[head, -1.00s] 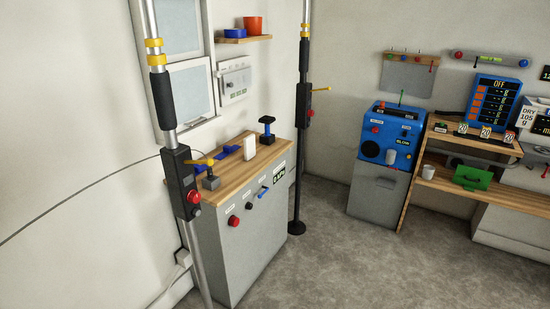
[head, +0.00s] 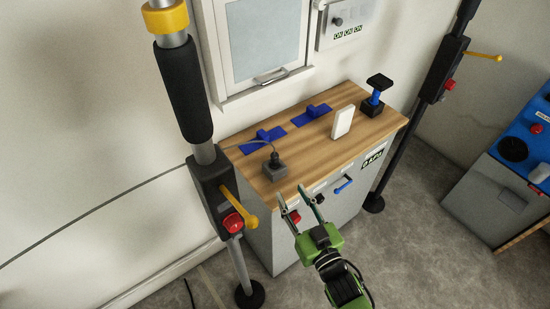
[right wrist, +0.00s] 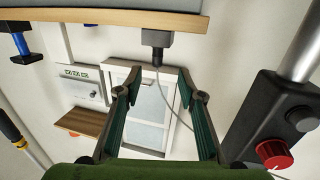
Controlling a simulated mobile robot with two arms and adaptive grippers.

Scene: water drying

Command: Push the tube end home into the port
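A dark plug-like end (head: 274,158) of a thin grey line stands in a small grey block (head: 275,172) on the left front of the wooden bench top. I take these as the tube end and port; how deep the end sits cannot be told. The thin line (head: 100,219) runs away left along the wall. My green right gripper (head: 292,197) is open and empty, just in front of the bench's front edge and apart from the block. In the right wrist view, upside down, the block (right wrist: 157,38) shows beyond the open fingers. My left gripper is not in view.
A pole with a yellow lever (head: 239,209) and red knob stands left of the bench, another pole (head: 432,85) to the right. Blue holders (head: 263,139), a white block (head: 342,122) and a black-topped blue stand (head: 376,96) sit on the bench top (head: 310,147).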

